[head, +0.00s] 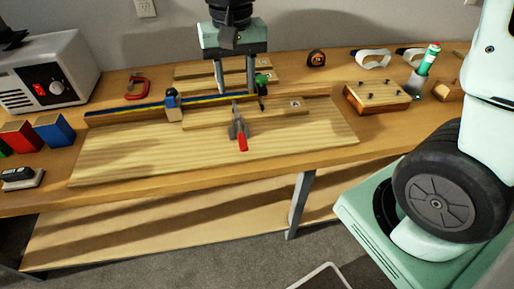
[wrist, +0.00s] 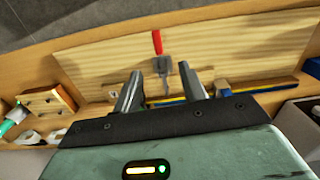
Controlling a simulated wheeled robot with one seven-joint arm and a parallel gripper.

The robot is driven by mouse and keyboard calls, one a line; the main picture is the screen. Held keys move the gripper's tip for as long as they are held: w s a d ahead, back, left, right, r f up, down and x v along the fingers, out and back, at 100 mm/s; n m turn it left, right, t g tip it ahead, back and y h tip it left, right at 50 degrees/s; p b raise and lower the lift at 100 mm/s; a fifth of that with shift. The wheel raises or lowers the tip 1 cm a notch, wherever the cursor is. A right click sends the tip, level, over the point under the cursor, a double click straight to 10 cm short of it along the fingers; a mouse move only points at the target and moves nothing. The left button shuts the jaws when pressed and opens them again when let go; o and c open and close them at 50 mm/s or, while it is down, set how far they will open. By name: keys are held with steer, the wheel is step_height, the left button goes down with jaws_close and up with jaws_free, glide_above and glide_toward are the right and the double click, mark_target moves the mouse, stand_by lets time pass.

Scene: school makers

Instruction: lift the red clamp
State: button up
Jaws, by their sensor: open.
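My gripper (head: 236,90) is open and empty above the pale board (head: 110,165), with its fingers pointing down. It also shows in the wrist view (wrist: 159,82), its fingertips apart. A tool with a red handle and grey metal body (head: 242,139) lies on the board, just in front of the gripper. In the wrist view its red handle (wrist: 157,42) points away and its metal end reaches toward the gap between the fingers. A red C-shaped clamp (head: 129,94) lies on the bench at the back left, well away from the gripper. I cannot tell whether the red-handled tool is a clamp.
A long blue-and-yellow bar clamp (head: 140,108) lies across the board behind the red-handled tool. A white box-shaped machine (head: 75,62) stands at the left. The board's front is clear.

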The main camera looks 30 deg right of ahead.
steer(key=d, duration=0.1)
glide_toward(243, 141)
steer(key=shift+m, duration=0.3)
step_height(243, 141, down, 8)
steer(key=shift+w+f+b, duration=0.1)
steer(key=shift+f+b, duration=0.15)
steer(key=shift+b, duration=0.1)
steer(key=shift+c, duration=0.3)
jaws_close()
